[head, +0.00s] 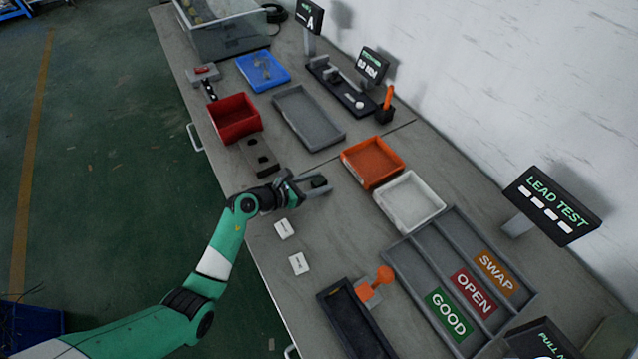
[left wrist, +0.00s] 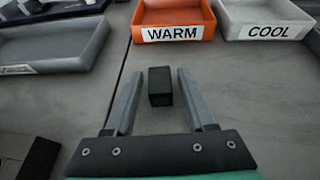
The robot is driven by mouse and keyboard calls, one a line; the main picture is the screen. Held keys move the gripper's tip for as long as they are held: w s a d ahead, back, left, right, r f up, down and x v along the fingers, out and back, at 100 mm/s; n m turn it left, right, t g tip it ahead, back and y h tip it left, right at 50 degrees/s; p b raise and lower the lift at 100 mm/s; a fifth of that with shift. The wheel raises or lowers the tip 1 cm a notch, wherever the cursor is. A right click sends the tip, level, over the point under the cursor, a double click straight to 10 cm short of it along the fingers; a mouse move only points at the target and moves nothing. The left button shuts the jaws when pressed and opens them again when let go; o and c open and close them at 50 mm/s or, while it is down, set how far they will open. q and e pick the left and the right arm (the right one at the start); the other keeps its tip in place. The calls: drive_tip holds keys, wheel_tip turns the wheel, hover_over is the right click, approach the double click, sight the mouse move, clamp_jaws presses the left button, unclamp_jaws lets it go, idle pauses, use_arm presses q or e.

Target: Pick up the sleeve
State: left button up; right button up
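A small dark block, which looks like the sleeve (left wrist: 160,86), stands on the grey bench between the fingers of my left gripper (left wrist: 160,76). In the left wrist view a gap shows between the block and each finger, so the gripper is open and not holding it. In the head view my left gripper (head: 318,184) reaches over the bench's front part, and the dark block (head: 319,181) shows at its fingertips. My right gripper is not in view.
The orange WARM tray (left wrist: 173,34) and white COOL tray (left wrist: 268,33) lie beyond the block. A grey tray (head: 308,118), red bin (head: 235,118) and dark two-slot block (head: 259,155) are nearby. Two white labelled cards (head: 284,229) lie on the bench by my arm.

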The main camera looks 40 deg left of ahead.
sight(318, 181)
use_arm(q)
clamp_jaws()
drive_tip(key=shift+r, duration=0.1)
drive_tip(key=shift+r+p, duration=0.3)
drive_tip(key=shift+p, duration=0.05)
wheel_tip(318, 181, up, 3)
drive_tip(key=shift+f+p, duration=0.2)
drive_tip(key=shift+p, duration=0.85)
drive_tip(key=s+d+r+p, duration=0.9)
drive_tip(key=s, duration=0.1)
drive_tip(key=shift+d+r, duration=0.25)
drive_tip(key=shift+d, duration=0.15)
